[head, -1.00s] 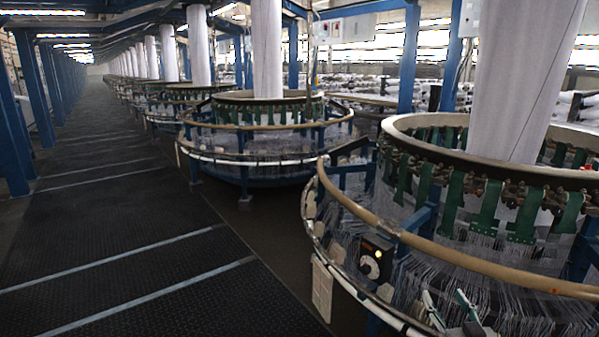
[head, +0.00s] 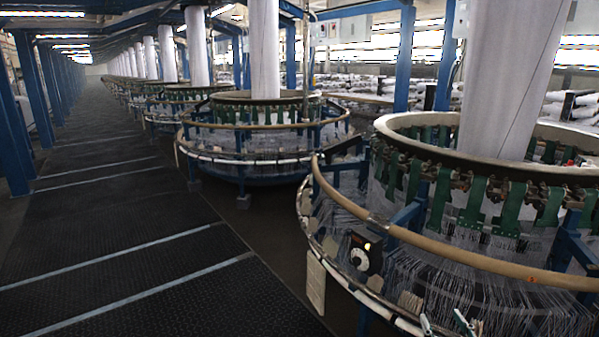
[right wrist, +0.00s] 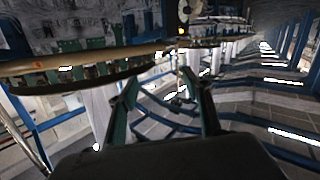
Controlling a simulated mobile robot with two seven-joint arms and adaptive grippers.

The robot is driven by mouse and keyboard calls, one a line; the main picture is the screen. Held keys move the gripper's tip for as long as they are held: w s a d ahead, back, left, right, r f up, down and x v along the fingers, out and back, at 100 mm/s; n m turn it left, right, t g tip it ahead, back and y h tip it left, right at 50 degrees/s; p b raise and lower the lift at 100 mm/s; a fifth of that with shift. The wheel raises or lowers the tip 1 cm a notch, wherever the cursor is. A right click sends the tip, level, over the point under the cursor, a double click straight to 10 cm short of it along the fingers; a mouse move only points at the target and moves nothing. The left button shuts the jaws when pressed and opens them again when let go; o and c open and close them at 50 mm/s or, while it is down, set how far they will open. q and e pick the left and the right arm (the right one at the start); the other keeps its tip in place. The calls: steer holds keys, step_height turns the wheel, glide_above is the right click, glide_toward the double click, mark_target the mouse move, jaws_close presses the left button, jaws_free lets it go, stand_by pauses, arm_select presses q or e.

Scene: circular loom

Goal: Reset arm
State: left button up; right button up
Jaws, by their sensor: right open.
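My right gripper (head: 444,323) is at the bottom edge of the head view, in front of the nearest circular loom (head: 480,258). Only its pale green fingertips show there. In the right wrist view the two fingers of the right gripper (right wrist: 160,88) stand apart with nothing between them. The wrist picture looks tilted or inverted, with loom parts along its upper left. The nearest loom has a tan ring rail, green straps and many fine threads. My left gripper is in neither view now.
A control box with a round dial (head: 362,255) sits on the near loom's rim. A white fabric column (head: 515,75) rises from its centre. More looms (head: 262,130) recede behind. A dark walkway (head: 130,240) lies clear at left, lined by blue posts.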

steer(key=s+a+f+n+g+y, duration=0.1)
steer(key=s+a+f+g, duration=0.2)
steer(key=s+f, duration=0.9)
steer(key=s+a+f+n+g+y, duration=0.1)
steer(key=s+a+f+g, duration=0.2)
steer(key=s+a+f, duration=0.6)
steer(key=s+f, duration=0.3)
steer(key=s, duration=0.3)
steer(key=shift+n, duration=0.4)
steer(key=shift+w, duration=0.1)
steer(key=c, duration=0.7)
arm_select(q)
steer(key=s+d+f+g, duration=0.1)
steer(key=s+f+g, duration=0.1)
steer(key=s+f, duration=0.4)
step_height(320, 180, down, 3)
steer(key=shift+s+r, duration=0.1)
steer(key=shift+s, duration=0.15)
arm_select(e)
steer(key=shift+d, duration=0.15)
